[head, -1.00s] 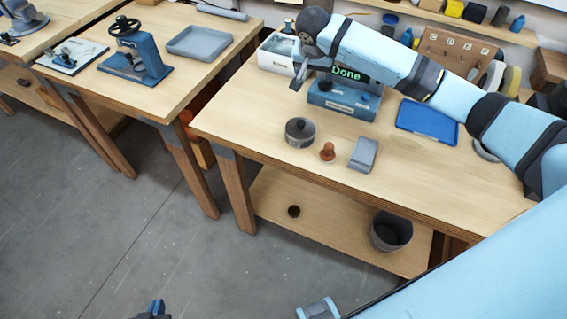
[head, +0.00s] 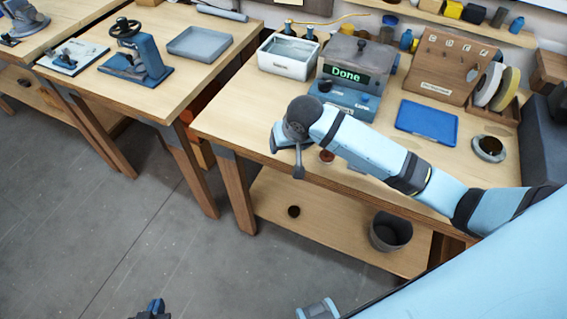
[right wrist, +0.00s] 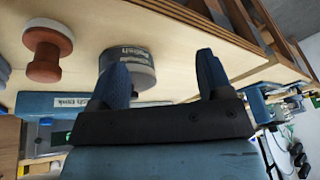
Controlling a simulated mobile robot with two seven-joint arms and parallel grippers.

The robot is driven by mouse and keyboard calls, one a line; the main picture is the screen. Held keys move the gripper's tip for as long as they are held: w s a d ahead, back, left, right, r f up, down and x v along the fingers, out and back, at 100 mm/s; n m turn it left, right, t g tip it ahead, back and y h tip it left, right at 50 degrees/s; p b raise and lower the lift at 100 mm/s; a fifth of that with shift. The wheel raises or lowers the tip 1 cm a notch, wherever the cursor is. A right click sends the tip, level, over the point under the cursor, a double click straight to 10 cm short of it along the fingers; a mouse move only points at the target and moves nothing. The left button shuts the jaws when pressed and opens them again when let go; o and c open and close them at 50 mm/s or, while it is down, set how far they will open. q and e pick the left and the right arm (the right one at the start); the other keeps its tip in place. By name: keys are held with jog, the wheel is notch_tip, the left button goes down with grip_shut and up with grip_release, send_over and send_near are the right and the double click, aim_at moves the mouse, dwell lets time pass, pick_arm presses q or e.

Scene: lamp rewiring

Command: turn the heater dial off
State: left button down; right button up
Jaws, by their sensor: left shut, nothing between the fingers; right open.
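The heater (head: 343,95) is a blue unit on the workbench with a grey tank behind and a green display reading "Done". A dark round dial (head: 325,86) sits on its front left and a smaller blue knob (head: 364,98) on its right; their settings are too small to read. My right gripper (head: 298,174) is in front of the heater, apart from it, over the bench's front edge. In the right wrist view its two fingers (right wrist: 160,75) are spread and empty. My left gripper (head: 152,306) is shut and empty at the bottom, far from the bench.
A labelled grey tin (right wrist: 130,68) and a red-brown spool-like piece (right wrist: 47,50) stand near my right gripper; the arm hides the tin in the head view. A white bin (head: 288,58), a blue tray (head: 427,121) and a wooden rack (head: 445,68) surround the heater.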

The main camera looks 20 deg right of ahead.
jog(key=shift+n+t+y, duration=0.6)
jog(key=shift+n+y, duration=0.1)
jog(key=shift+y, duration=0.1)
jog(key=shift+s+a+f+p, duration=0.4)
jog(key=shift+s+a+f, duration=1.15)
jog(key=shift+s+f, duration=0.15)
